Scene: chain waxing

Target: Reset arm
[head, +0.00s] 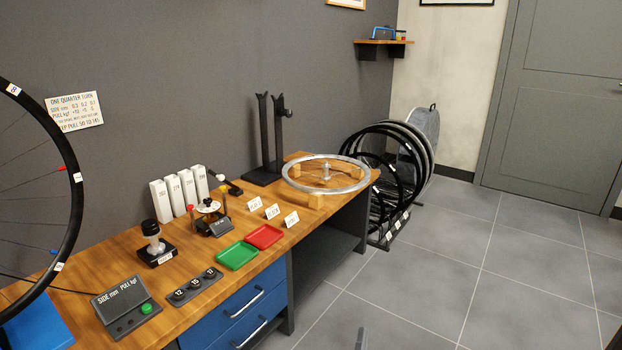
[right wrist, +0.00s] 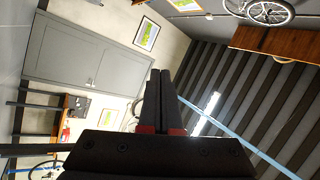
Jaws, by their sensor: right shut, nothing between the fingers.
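My right gripper shows in the right wrist view (right wrist: 160,74), with its two dark fingers side by side and shut on nothing. The fingers have red patches near their bases. In the head view only a small grey tip of the right gripper (head: 361,337) shows at the bottom edge, over the floor and to the right of the bench. My left gripper is not in view.
A wooden workbench (head: 115,262) runs along the grey wall. It holds a wheel rim (head: 345,186), a green tray (head: 237,256), a red tray (head: 264,237) and a grey gauge box (head: 124,303). Wheels (head: 425,150) stand beyond it. The tiled floor (head: 450,260) at right is clear.

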